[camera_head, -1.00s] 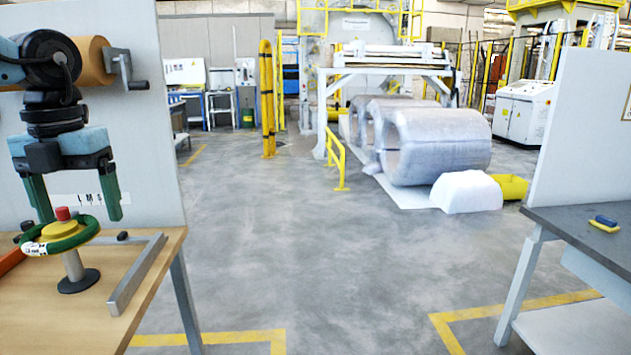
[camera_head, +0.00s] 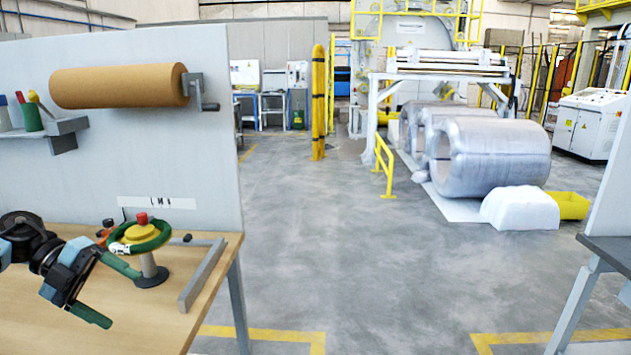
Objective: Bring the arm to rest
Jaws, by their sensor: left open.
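My left gripper (camera_head: 106,291) is low at the left, over the wooden workbench (camera_head: 165,318). Its two green fingers are spread wide apart, with nothing between them. A green ring (camera_head: 158,240) lies around the yellow top of a small stand (camera_head: 149,268) with a red knob and a dark round base. The upper finger's tip overlaps the stand's left side in the picture; I cannot tell whether they touch. My right gripper is out of view.
A brown paper roll (camera_head: 118,86) with a crank hangs on the grey panel (camera_head: 205,150) behind the bench. A metal angle bar (camera_head: 203,275) lies at the bench's right edge. Wrapped coils (camera_head: 490,158) stand across the floor. The middle floor is clear.

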